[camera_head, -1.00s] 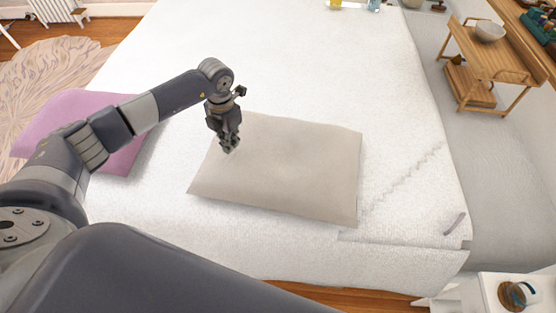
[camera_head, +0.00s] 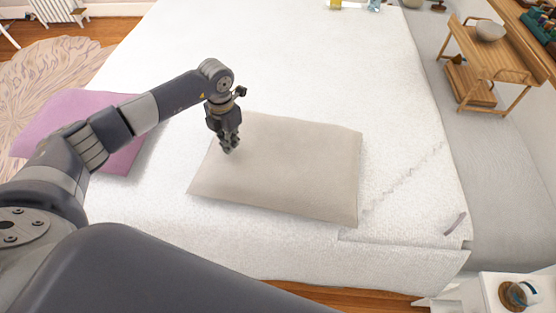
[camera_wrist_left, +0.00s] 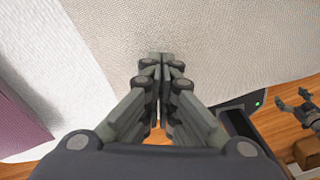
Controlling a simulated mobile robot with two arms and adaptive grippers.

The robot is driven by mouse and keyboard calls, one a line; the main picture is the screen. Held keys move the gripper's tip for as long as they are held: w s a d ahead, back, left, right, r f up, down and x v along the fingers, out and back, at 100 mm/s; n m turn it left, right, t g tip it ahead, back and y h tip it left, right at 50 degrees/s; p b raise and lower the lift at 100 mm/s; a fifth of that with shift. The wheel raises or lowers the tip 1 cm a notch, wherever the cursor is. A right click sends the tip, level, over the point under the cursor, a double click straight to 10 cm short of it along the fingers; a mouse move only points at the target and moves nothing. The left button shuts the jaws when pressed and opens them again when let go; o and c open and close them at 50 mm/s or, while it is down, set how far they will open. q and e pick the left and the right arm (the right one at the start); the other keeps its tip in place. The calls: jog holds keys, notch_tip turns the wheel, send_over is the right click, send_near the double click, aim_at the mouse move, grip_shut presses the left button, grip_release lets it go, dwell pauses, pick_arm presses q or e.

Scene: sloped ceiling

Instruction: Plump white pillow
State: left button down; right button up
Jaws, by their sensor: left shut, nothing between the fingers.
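A plump off-white, greyish-beige pillow (camera_head: 285,175) lies flat on the white bed (camera_head: 300,60), near its front edge. It also fills much of the upper left wrist view (camera_wrist_left: 225,40). My left gripper (camera_head: 229,148) points down over the pillow's left part, with its fingers shut and nothing between them. I cannot tell whether the fingertips touch the fabric. In the left wrist view the closed fingers (camera_wrist_left: 163,60) show against the pillow. My right gripper (camera_wrist_left: 296,104) shows small at the right of the left wrist view, its fingers apart, over the floor.
A purple pillow (camera_head: 118,155) lies left of the off-white one, partly behind my left arm. A wooden tray table (camera_head: 490,58) with a bowl (camera_head: 490,31) stands at the upper right. A white nightstand (camera_head: 470,292) is at the lower right.

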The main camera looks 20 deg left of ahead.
pick_arm(q)
jog(key=shift+f+b, duration=1)
jog(key=shift+f, duration=0.4)
jog(key=shift+r+p, duration=1.1)
jog(key=shift+r, duration=0.5)
jog(key=shift+f, duration=0.3)
jog(key=shift+f+b, duration=0.4)
jog(key=shift+b, duration=0.2)
jog(key=shift+f+b, duration=0.7)
jog(key=shift+f, duration=0.2)
